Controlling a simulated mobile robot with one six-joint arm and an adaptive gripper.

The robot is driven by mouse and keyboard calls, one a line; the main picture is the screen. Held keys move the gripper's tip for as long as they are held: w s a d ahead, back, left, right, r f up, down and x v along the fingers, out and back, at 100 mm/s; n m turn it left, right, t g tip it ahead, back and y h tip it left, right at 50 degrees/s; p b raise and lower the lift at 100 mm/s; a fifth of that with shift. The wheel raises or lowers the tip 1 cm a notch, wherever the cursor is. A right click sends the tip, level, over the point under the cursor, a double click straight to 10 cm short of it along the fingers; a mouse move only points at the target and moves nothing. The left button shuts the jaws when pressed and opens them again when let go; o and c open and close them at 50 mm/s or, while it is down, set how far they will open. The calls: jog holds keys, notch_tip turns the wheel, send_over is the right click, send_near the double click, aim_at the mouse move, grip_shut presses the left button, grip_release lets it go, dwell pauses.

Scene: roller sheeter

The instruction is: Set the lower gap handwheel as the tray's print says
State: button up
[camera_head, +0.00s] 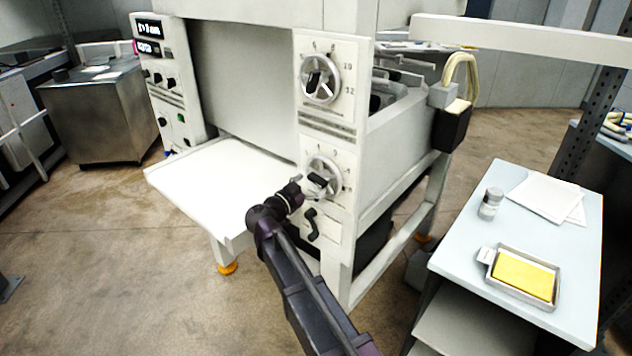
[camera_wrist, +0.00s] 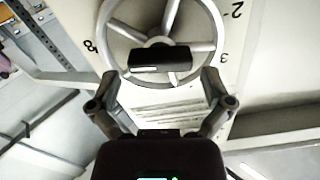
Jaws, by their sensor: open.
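The lower gap handwheel (camera_head: 334,163) is a silver spoked wheel low on the white front panel, with a numbered dial around it. In the wrist view the handwheel (camera_wrist: 216,30) fills the top centre, with a dark bar-shaped part across its middle and the digits 8, 2 and 3 around it. My gripper (camera_wrist: 160,88) is open, its fingers spread below and either side of the dark bar; contact cannot be told. In the head view my gripper (camera_head: 314,186) partly covers the wheel. The tray (camera_head: 545,304) holds a yellow block; its small white print card (camera_head: 486,255) is too small to read.
An upper handwheel (camera_head: 320,79) with its own dial is above. A white feed table (camera_head: 215,185) juts out at left. The side table (camera_head: 455,255) also bears a jar (camera_head: 490,205) and white sheets (camera_head: 545,195).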

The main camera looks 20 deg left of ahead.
jog(key=v, duration=0.9)
jog(key=shift+s, duration=0.15)
dwell(0.6)
jog(key=w+d+f+g+h, duration=0.1)
jog(key=w+d+f+g, duration=0.25)
jog(key=d, duration=0.65)
jog(key=w+d+f+n+g+h, duration=0.1)
jog(key=w+d+f+g, duration=0.2)
jog(key=d, duration=0.7)
jog(key=w+d+f+g+h, duration=0.1)
jog(key=d+f+g, duration=0.3)
jog(key=d, duration=0.6)
jog(key=s+d+f+n+g+y, duration=0.1)
jog(key=s+d+f+g+y, duration=0.1)
jog(key=d, duration=0.6)
jog(key=s+d+f+n+g+y, duration=0.1)
jog(key=s+d+f+g+y, duration=0.1)
jog(key=s+d, duration=0.3)
jog(key=s+d+f+n+g+y, duration=0.2)
jog(key=s+d+f+g+y, duration=0.1)
jog(key=d, duration=0.8)
jog(key=shift+s+f+y, duration=0.3)
jog(key=shift+s+f, duration=0.05)
jog(key=shift+f, duration=0.2)
jog(key=shift+a, duration=0.1)
